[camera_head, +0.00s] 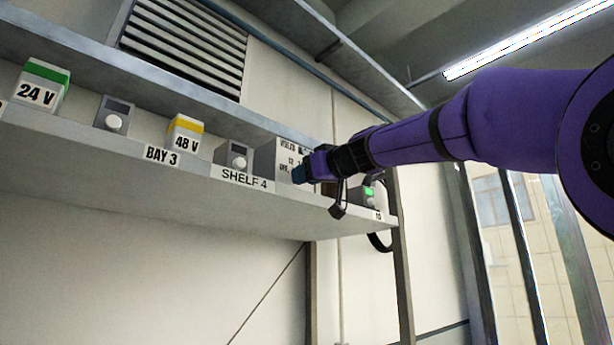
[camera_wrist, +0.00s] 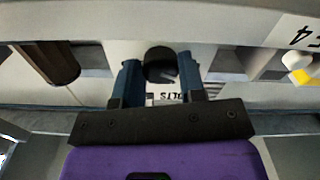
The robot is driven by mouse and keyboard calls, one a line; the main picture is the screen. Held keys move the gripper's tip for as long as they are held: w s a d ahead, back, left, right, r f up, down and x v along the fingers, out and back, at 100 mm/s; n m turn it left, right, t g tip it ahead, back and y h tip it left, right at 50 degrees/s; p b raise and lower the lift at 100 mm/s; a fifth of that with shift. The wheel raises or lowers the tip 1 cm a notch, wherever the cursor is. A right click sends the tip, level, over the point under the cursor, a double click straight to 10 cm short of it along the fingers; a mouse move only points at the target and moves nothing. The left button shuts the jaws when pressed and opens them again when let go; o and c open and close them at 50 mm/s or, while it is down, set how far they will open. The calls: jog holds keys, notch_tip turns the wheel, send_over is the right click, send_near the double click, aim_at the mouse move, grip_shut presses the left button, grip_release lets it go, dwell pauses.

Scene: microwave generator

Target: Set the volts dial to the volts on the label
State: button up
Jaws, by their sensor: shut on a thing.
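A grey panel box (camera_head: 265,158) with partly covered print, including "VOLTS", "12" and "OFF", stands on the shelf near its right end. My gripper (camera_head: 305,172) is at the front of this box and covers part of it. In the wrist view, its two blue fingers (camera_wrist: 159,78) are on either side of a dark round dial (camera_wrist: 160,58) and are shut on it. The word "VOLTS" shows between the fingers. The dial's pointer and setting cannot be made out. A box with a green top and a "24 V" label (camera_head: 36,95) and one with a yellow top and a "48 V" label (camera_head: 186,143) stand farther left.
The long shelf (camera_head: 120,178) carries tags "BAY 3" (camera_head: 162,156) and "SHELF 4" (camera_head: 245,180). Space below the shelf is clear.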

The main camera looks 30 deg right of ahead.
jog(key=shift+m, duration=0.3)
jog(key=shift+a+m, duration=0.1)
jog(key=shift+m, duration=2.6)
jog(key=o, duration=0.9)
jog(key=v, duration=1.1)
